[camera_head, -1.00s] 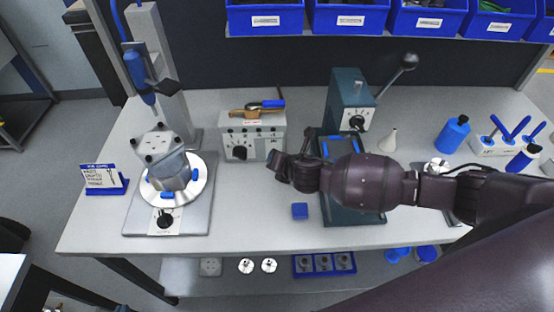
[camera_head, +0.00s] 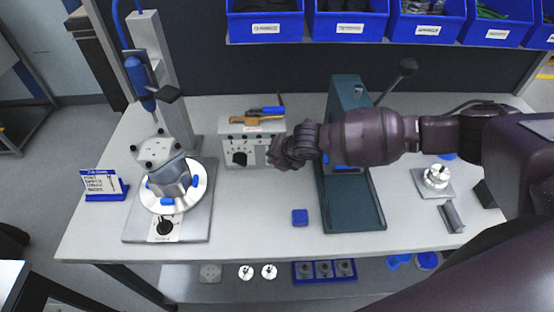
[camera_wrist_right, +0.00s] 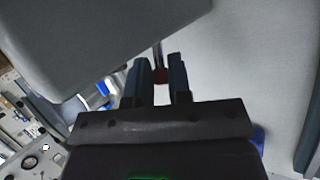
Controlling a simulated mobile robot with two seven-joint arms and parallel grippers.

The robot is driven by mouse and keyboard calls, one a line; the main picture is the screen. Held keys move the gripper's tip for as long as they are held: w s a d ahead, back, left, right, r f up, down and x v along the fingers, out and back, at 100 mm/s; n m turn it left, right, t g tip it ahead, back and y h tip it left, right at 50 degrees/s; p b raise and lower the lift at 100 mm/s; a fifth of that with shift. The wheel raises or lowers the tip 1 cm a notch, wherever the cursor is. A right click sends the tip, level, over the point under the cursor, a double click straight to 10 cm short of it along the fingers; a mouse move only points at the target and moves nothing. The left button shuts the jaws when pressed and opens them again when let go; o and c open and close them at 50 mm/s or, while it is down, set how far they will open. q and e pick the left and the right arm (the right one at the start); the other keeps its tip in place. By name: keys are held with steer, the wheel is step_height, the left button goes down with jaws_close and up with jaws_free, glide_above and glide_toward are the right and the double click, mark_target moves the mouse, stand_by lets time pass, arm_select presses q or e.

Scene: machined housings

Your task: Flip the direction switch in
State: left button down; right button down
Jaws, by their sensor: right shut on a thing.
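The grey control box (camera_head: 238,150) stands at the middle back of the bench, with a black knob on its front face. My right gripper (camera_head: 275,154) is at the right end of that face and hides the part behind it. In the right wrist view my right gripper (camera_wrist_right: 158,82) has its two fingers close on either side of a small red-tipped metal lever (camera_wrist_right: 160,74), seemingly the direction switch. The fingers are shut on it. The grey body of the box (camera_wrist_right: 95,40) fills the upper left there. My left gripper is not in view.
A turntable fixture (camera_head: 201,185) holds a metal housing (camera_head: 169,178) at left. A green press (camera_head: 345,95) stands right of the box, under my forearm. Orange and blue tools (camera_head: 265,112) lie on the box. Free bench lies between fixture and block.

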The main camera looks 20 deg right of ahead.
stand_by(0.4)
steer(key=c, duration=1.1)
jaws_free()
steer(key=shift+r, duration=0.1)
steer(key=v, duration=1)
steer(key=shift+d+r+b, duration=0.25)
steer(key=shift+r+b, duration=0.05)
steer(key=shift+r, duration=0.05)
